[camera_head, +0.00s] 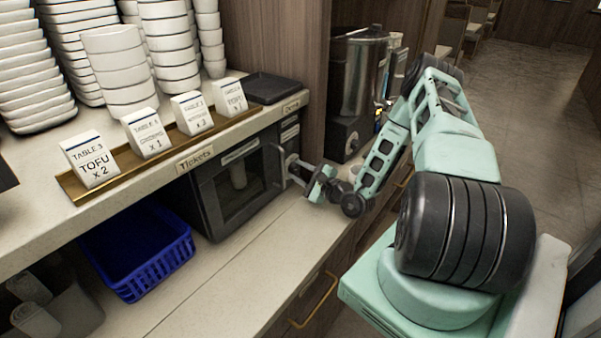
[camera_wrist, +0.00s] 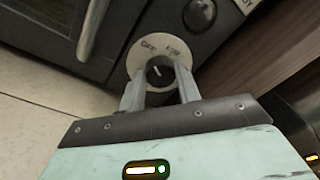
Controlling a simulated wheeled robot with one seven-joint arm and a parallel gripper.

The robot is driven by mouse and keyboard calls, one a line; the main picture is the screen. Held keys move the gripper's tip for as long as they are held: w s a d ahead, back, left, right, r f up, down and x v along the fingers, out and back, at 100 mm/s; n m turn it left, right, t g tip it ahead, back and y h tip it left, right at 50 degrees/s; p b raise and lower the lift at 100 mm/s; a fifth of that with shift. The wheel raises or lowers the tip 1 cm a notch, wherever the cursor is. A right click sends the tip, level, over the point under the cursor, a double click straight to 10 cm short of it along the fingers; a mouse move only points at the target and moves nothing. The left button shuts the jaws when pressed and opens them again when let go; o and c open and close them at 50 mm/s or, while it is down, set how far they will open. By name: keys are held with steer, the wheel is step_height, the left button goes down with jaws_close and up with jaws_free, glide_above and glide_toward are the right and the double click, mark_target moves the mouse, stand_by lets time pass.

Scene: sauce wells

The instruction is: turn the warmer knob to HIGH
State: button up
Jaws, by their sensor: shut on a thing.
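The warmer (camera_head: 207,205) is a dark box with a glass door under the shelf. Its control panel faces my gripper (camera_head: 287,168) at the right side of the box. In the wrist view the dark round knob (camera_wrist: 158,70) sits on a pale dial (camera_wrist: 146,48) with small lettering that seems to read OFF and LOW. A short white mark shows on the knob's face. The two grey fingers of my gripper stand on either side of the knob and are shut on it. In the head view the knob is hidden behind my gripper.
Another round black control (camera_wrist: 199,15) is beside the dial. A door handle (camera_wrist: 93,28) runs close to my left finger. Ticket cards (camera_head: 89,162) stand in a brass rail (camera_head: 75,187) above. A blue basket (camera_head: 150,268) is left, a metal urn (camera_head: 360,75) right. The front counter is clear.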

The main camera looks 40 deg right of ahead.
steer(key=shift+m, duration=0.3)
steer(key=m+p, duration=0.2)
steer(key=m, duration=0.4)
steer(key=shift+d+r+g, duration=0.1)
steer(key=shift+r+g, duration=0.05)
steer(key=shift+g, duration=0.15)
steer(key=m, duration=0.3)
steer(key=shift+m+p, duration=0.3)
steer(key=shift+p, duration=0.1)
steer(key=m, duration=0.3)
steer(key=shift+d+y+p, duration=0.1)
steer(key=shift+y+p, duration=0.25)
steer(key=shift+y, duration=0.05)
steer(key=m, duration=0.5)
steer(key=shift+d+g+y, duration=0.1)
steer(key=shift+g+y, duration=0.2)
steer(key=shift+m+y, duration=0.3)
steer(key=shift+m, duration=1.9)
steer(key=o, duration=1)
